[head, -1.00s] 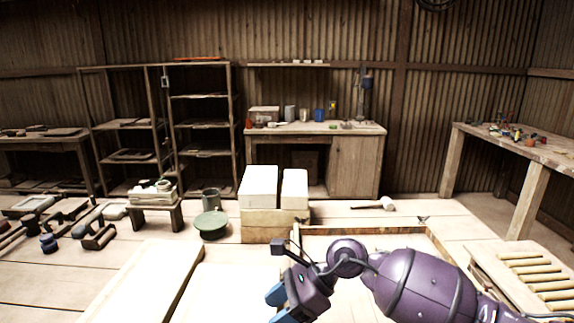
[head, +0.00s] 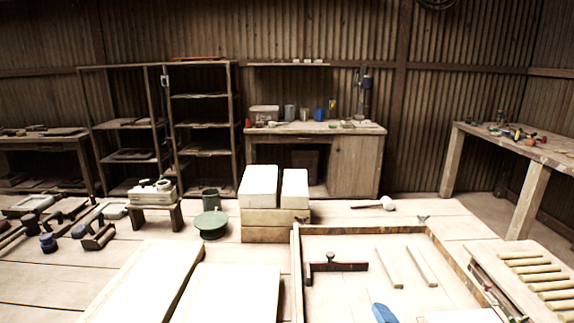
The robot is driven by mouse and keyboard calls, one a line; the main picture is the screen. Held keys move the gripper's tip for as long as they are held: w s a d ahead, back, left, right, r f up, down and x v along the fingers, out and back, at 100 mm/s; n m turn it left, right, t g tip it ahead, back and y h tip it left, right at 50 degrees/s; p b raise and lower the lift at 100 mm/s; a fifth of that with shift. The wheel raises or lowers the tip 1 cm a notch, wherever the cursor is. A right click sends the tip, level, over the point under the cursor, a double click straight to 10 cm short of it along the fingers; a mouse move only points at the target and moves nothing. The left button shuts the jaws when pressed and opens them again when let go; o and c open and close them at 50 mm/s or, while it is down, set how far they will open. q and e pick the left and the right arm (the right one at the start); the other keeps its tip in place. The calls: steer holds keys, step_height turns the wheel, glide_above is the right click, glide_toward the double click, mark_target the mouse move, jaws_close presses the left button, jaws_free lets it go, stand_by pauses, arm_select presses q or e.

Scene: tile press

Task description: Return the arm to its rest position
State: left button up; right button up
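My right arm, which has a purple shell and a blue-tipped gripper, is out of the head view, and so is my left arm. Neither gripper shows, so I cannot see their finger state. The shallow wooden frame (head: 297,262) in front of me is now in clear sight. In it lie a dark bar with an upright knob (head: 337,266) and two pale wooden strips (head: 388,268). A small blue piece (head: 383,313) lies low in the frame, cut by the bottom edge; I cannot tell what it is.
Two pale slabs (head: 145,285) lie at the front left. White blocks (head: 259,187) stand on a wooden base behind the frame. A rack of rods (head: 540,277) is at the right. A green-lidded pot (head: 211,224) and a mallet (head: 387,203) are on the floor.

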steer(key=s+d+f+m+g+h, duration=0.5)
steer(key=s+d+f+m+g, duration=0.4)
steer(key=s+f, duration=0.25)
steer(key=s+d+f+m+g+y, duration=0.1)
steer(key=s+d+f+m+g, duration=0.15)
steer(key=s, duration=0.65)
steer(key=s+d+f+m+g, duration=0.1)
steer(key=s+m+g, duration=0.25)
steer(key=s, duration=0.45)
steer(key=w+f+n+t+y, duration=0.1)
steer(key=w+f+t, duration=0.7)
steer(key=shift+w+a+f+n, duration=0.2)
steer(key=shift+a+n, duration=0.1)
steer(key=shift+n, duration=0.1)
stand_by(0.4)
